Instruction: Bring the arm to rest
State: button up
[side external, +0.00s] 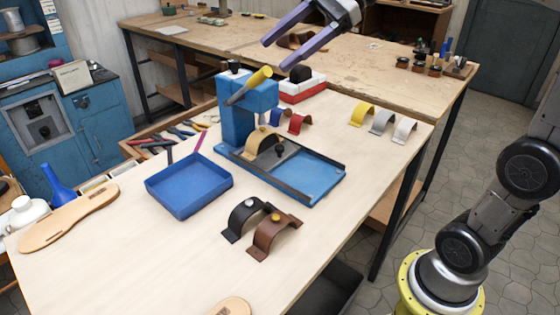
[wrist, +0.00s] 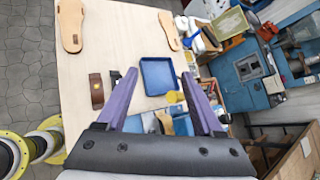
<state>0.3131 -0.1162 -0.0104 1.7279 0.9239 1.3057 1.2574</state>
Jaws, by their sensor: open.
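My gripper (side external: 274,55) is at the top of the side view, raised above the far part of the work table. Its two purple fingers are spread apart with nothing between them. In the wrist view my gripper (wrist: 163,74) also shows open and empty, with the blue tray (wrist: 157,77) below and beyond the fingertips. The blue press (side external: 236,122) with its yellow handle (side external: 249,86) stands on the table below the gripper, apart from it. A tan strap (side external: 262,142) sits on the press.
Black (side external: 243,217) and brown (side external: 272,236) straps stand near the front. Red (side external: 299,123), yellow (side external: 362,114), grey (side external: 382,122) and white (side external: 404,130) straps stand farther back. The blue tray (side external: 189,186) looks empty. A sandal sole (side external: 68,219) lies at left.

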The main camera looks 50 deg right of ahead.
jog(key=s+a+f+n+g+h, duration=0.1)
jog(key=s+f+n+h, duration=0.1)
jog(key=s+f+n, duration=0.45)
jog(key=s+f+n+h, duration=0.2)
jog(key=s+f+n, duration=0.1)
jog(key=s, duration=0.6)
jog(key=s+d+f+n+h, duration=0.4)
jog(key=d+f+n, duration=0.3)
jog(key=f+n, duration=0.2)
jog(key=shift+s+f+n+h, duration=0.2)
jog(key=shift+s+n+h, duration=0.15)
jog(key=shift+n, duration=0.2)
